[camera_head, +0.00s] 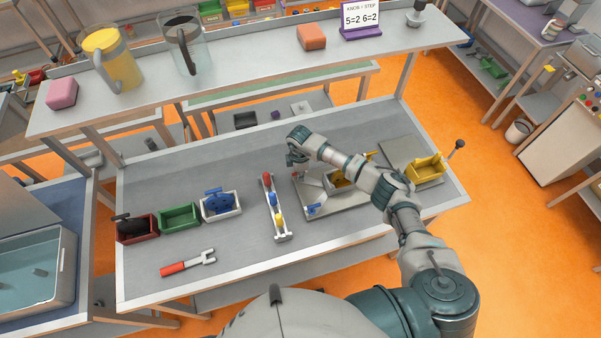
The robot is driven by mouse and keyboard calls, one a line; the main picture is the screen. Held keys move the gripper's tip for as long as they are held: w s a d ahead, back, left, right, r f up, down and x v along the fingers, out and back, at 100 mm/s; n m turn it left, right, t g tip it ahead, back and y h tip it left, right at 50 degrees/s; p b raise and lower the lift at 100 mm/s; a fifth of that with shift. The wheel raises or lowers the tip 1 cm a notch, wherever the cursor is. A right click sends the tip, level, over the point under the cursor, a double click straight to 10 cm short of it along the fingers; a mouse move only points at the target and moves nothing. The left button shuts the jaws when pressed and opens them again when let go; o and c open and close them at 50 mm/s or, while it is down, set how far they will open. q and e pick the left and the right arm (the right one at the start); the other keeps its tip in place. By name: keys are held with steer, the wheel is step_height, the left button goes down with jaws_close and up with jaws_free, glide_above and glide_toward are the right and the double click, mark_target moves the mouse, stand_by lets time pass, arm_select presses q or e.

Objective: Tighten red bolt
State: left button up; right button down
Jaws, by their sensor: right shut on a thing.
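My right gripper (292,162) reaches in from the right and hangs over the back left corner of a grey plate fixture (345,212) on the workbench. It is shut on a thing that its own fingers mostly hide. A small red bit, which looks like the red bolt (296,175), shows just below the fingers at the plate's corner. How far the bolt is screwed in cannot be seen. A blue bolt-like piece (315,208) sits at the plate's front left. My left gripper is not in view.
A narrow rack (279,236) with red, yellow and blue pieces stands left of the plate. Red, green and white bins (180,217) stand further left. A red-handled wrench (187,263) lies in front. A yellow bin (426,169) stands right; a raised shelf (250,62) spans the back.

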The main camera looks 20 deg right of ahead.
steer(key=shift+s+a+f, duration=0.1)
stand_by(0.3)
steer(key=c, duration=1.1)
jaws_free()
steer(key=r, duration=1.2)
steer(key=shift+w, duration=0.2)
